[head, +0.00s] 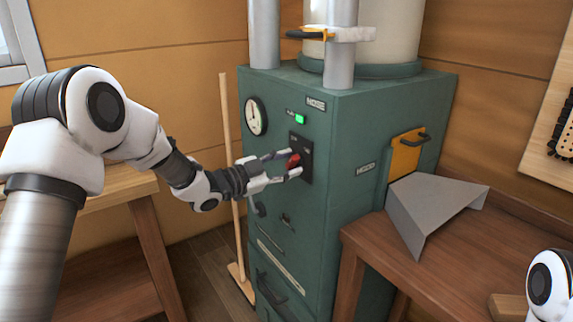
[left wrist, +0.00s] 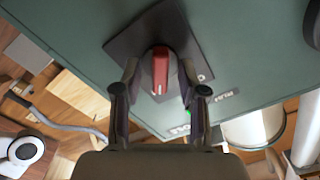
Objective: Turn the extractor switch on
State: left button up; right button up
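The extractor switch is a red knob (head: 294,160) on a dark plate (head: 307,163) on the front of the green cabinet (head: 345,130). A small green light (head: 300,119) glows above the plate. My left gripper (head: 292,163) is at the knob, with one finger above it and one below. In the left wrist view the red knob (left wrist: 160,70) stands between the fingers of my left gripper (left wrist: 158,82). The fingers are apart, with a gap showing on each side of the knob. My right gripper is out of view.
A round gauge (head: 256,116) sits left of the switch. A wooden broom (head: 232,180) leans beside the cabinet. A yellow hatch (head: 407,152) and a grey metal chute (head: 435,208) are on the right, above a wooden bench (head: 500,245). Another bench (head: 110,190) stands at left.

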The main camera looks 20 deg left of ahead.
pick_arm(q)
jog(key=v, duration=1.2)
jog(key=s+d+f+n+g+y+p, duration=0.1)
jog(key=s+d+f+g+p, duration=0.15)
jog(key=f, duration=0.55)
jog(key=s+d+f+n+g+y+p, duration=0.1)
jog(key=s+d+f+g, duration=0.2)
jog(key=f, duration=0.6)
jog(key=s+d+f+n+g+y+p, duration=0.1)
jog(key=s+d+f+n, duration=0.15)
jog(key=s+f, duration=0.4)
jog(key=s+d+f+n+g+y+p, duration=0.1)
jog(key=s+f+n+g+y+p, duration=0.2)
jog(key=s+f, duration=0.75)
jog(key=s+a+f+n+g+y, duration=0.1)
jog(key=s+a+n+g+y, duration=0.1)
jog(key=s, duration=0.4)
jog(key=s+a+f+n+g+y+b, duration=0.1)
jog(key=s+a+f+n+g+y, duration=0.1)
jog(key=s, duration=0.5)
jog(key=a+n+g+y, duration=0.1)
jog(key=a+n, duration=0.1)
jog(key=n, duration=0.1)
jog(key=shift+s+n, duration=0.2)
jog(key=shift+n, duration=0.15)
